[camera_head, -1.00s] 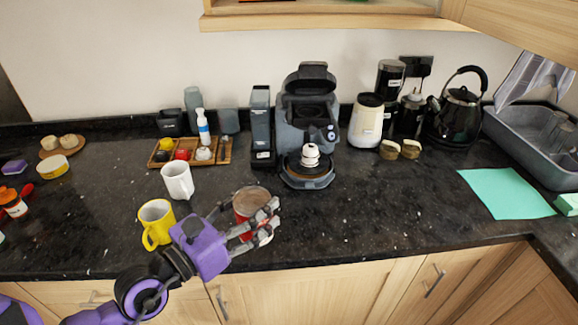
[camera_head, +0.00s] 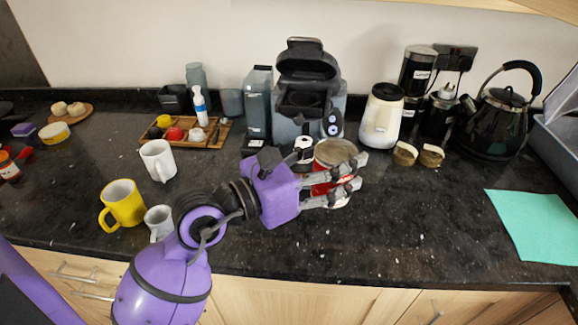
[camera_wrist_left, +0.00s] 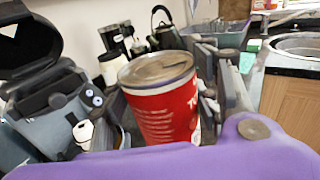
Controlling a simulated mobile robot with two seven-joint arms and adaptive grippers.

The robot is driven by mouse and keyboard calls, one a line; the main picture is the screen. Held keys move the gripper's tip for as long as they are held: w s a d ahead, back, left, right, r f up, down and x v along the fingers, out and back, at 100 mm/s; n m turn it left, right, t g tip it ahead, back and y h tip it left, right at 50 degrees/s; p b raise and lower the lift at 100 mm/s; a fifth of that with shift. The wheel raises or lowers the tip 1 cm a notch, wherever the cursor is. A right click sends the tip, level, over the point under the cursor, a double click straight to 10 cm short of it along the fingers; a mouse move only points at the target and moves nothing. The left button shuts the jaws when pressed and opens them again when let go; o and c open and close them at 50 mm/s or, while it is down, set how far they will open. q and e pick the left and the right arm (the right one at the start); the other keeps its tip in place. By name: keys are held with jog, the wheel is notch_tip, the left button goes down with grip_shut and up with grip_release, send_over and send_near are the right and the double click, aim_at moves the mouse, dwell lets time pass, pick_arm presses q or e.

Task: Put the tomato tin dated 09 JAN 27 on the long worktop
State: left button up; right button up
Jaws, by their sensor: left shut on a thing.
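A red tin (camera_head: 336,153) with a plain metal top is held in my left gripper (camera_head: 342,180), in front of the coffee machine. My left gripper is shut on the tin. The long worktop (camera_head: 420,225) is black speckled stone and runs below the tin; whether the tin touches it I cannot tell. My right gripper is not in view.
A coffee machine (camera_head: 306,95) stands behind the tin. A white mug (camera_head: 158,160), yellow mug (camera_head: 122,204) and grey cup (camera_head: 158,222) are at left. A kettle (camera_head: 497,122) and teal mat (camera_head: 535,226) are at right. Worktop between tin and mat is clear.

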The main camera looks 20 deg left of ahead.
pick_arm(q)
jog(key=shift+r, duration=0.25)
jog(key=w+d+f, duration=0.3)
jog(key=f, duration=0.1)
jog(key=w+d+f+b, duration=0.1)
jog(key=w+d+f, duration=0.2)
jog(key=f, duration=0.1)
jog(key=w+d+f, duration=0.3)
jog(key=d+f, duration=0.1)
jog(key=shift+w+f, duration=0.3)
jog(key=shift+f, duration=0.35)
jog(key=shift+r, duration=0.15)
